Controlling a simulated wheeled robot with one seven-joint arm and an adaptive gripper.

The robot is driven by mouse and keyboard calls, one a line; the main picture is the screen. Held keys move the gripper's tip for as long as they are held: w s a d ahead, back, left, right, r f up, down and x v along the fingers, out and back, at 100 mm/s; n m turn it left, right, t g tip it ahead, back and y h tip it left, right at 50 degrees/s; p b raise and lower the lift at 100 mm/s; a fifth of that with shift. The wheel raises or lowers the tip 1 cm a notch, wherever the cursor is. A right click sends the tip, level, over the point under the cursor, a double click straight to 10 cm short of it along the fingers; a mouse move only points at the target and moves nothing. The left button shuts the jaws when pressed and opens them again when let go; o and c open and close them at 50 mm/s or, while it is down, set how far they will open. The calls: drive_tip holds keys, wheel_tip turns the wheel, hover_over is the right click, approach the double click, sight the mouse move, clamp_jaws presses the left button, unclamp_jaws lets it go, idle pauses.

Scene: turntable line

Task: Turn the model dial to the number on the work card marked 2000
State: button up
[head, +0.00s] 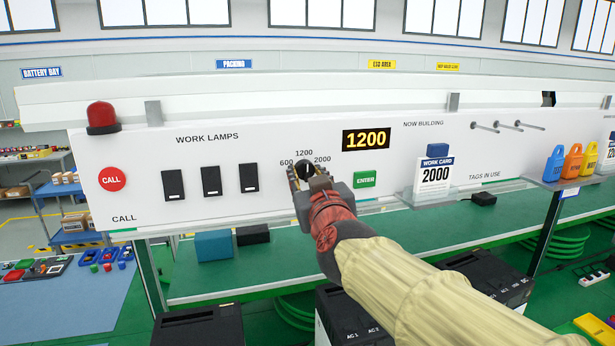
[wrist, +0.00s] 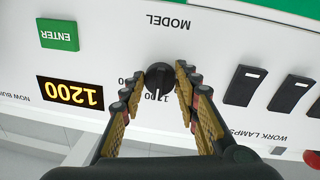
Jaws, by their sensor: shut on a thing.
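The model dial (head: 308,170) is a small black knob on the white panel, with 600, 1200 and 2000 printed around it. In the upside-down wrist view, the dial (wrist: 159,79) has its white pointer line towards 1200. My gripper (head: 308,175) is at the dial, one finger on each side, shut on the knob; the fingers also show in the wrist view (wrist: 159,76). The display (head: 366,138) reads 1200 in yellow. The work card (head: 434,176) reads 2000 and stands in a holder right of the dial.
The green ENTER button (head: 364,179) is just right of the dial. Three black lamp switches (head: 211,181) are to its left, then a red CALL button (head: 112,179). Coloured tags (head: 573,161) stand on a shelf at far right. A green bench (head: 400,235) lies below the panel.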

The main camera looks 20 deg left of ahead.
drive_tip(key=m, duration=0.6)
drive_tip(key=shift+r+g, duration=0.1)
drive_tip(key=shift+g, duration=0.2)
drive_tip(key=m, duration=0.3)
drive_tip(key=shift+a+m, duration=0.1)
drive_tip(key=shift+m, duration=0.2)
drive_tip(key=shift+s+r+m+g+b, duration=0.1)
drive_tip(key=shift+m+g+b, duration=0.25)
drive_tip(key=shift+m, duration=1.35)
drive_tip(key=o, duration=1.2)
drive_tip(key=shift+c, duration=0.2)
drive_tip(key=shift+s, duration=0.1)
